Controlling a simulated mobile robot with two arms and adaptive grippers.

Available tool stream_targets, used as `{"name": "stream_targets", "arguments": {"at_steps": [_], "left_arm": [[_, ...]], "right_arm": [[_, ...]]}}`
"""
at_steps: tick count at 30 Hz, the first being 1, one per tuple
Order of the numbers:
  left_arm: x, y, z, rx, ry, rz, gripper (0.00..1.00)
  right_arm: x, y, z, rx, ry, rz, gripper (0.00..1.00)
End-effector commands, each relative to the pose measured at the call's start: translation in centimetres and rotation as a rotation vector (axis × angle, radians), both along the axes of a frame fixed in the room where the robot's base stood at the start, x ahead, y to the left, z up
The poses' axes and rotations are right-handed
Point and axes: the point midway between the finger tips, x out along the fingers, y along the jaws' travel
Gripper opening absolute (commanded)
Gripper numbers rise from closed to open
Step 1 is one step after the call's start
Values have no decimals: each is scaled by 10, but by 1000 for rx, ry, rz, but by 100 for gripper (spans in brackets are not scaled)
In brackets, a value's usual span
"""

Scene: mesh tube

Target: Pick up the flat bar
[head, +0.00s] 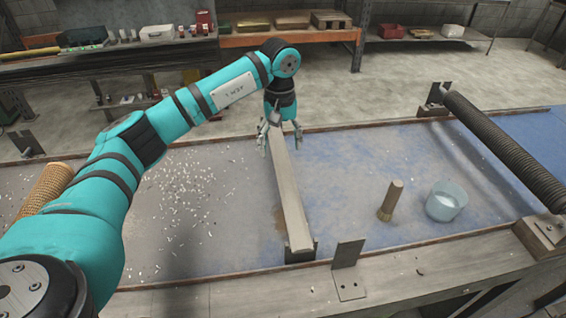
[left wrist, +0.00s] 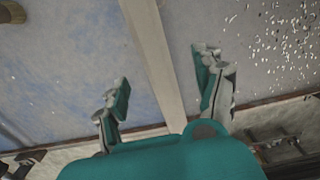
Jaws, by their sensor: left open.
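The flat bar (head: 289,198) is a long, pale, straight bar lying across the worktable, from the back edge to a small dark bracket at the front edge. In the left wrist view the bar (left wrist: 158,62) runs between the fingers. My left gripper (head: 280,137) is above the bar's far end, pointing down. Its fingers are apart, one on each side of the bar, and the left wrist view shows gaps between them (left wrist: 165,82) and the bar. My right gripper is not in view.
A dark mesh roller (head: 500,148) spans the table's right side. A tan mesh tube (head: 45,191) lies at the left. White bits (head: 195,190) are scattered left of the bar. An upright metal plate (head: 348,254) stands at the front edge.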

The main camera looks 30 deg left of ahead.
Motion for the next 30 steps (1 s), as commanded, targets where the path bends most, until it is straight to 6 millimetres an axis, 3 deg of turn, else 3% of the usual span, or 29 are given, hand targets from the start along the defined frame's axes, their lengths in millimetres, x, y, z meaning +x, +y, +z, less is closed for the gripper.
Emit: {"name": "stream_targets", "arguments": {"at_steps": [5,10,15,23,30], "left_arm": [[0,-2,-10,0,2,-1,69],[-1,-7,-32,-1,4,0,69],[0,-8,-54,-1,2,1,69],[1,-7,-58,-1,-2,0,69],[1,-7,-58,0,-1,0,39]], "right_arm": [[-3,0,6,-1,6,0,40],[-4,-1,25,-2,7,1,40],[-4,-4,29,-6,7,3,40],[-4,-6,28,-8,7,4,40],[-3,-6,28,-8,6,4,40]]}}
